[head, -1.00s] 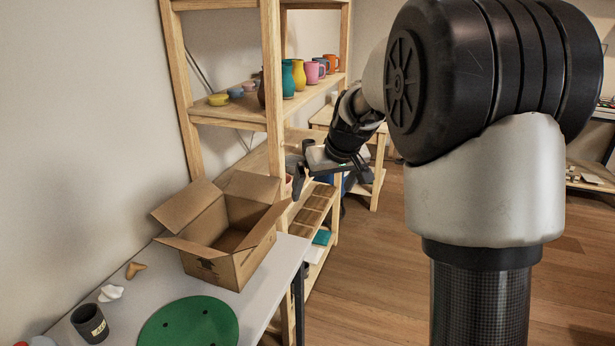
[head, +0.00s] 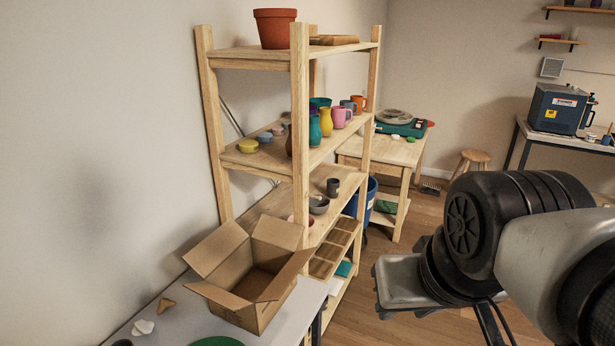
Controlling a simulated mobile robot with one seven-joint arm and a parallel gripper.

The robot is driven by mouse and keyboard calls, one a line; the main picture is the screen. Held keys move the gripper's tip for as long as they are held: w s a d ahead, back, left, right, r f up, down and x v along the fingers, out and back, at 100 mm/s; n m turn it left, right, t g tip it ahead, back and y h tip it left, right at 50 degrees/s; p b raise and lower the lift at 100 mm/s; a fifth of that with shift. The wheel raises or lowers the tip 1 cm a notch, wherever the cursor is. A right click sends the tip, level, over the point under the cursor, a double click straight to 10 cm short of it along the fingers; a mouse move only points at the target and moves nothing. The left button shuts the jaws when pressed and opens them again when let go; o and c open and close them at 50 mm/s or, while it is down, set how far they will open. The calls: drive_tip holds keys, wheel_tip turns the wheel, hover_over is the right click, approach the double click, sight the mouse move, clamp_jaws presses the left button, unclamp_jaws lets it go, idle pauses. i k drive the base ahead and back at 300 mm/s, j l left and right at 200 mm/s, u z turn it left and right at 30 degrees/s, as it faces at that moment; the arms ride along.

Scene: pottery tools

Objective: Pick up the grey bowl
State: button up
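The grey bowl (head: 319,205) sits on the middle shelf of the wooden shelving unit, near the shelf's front edge. A dark grey cup (head: 333,187) stands just behind it, and a pink bowl (head: 301,222) is in front of it, partly hidden by the box. My gripper (head: 400,285) is at the lower right, well to the right of the shelving and apart from the bowl. Its fingers are not clear enough to show whether they are open or shut.
An open cardboard box (head: 252,282) stands on the grey table, before the shelving (head: 300,130). A shelf with mugs and vases (head: 326,122) hangs above the bowl, and wooden trays (head: 335,245) lie below it. Floor is free between the shelving and my arm.

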sight(316, 206)
drive_tip(key=i+l+z, duration=0.3)
drive_tip(key=l, duration=0.2)
drive_tip(key=i+l+z, duration=0.3)
drive_tip(key=l, duration=0.15)
drive_tip(key=i+l, duration=0.15)
drive_tip(key=i, duration=0.3)
drive_tip(key=i+l+u, duration=0.15)
drive_tip(key=i, duration=0.3)
drive_tip(key=i+l, duration=0.15)
drive_tip(key=i, duration=0.3)
drive_tip(key=i+u, duration=0.2)
drive_tip(key=u, duration=0.25)
drive_tip(key=i+u, duration=0.2)
drive_tip(key=u, duration=0.2)
drive_tip(key=i+u, duration=0.2)
drive_tip(key=u, duration=0.25)
drive_tip(key=i+l+u, duration=0.15)
drive_tip(key=u, duration=0.3)
drive_tip(key=i+u, duration=0.4)
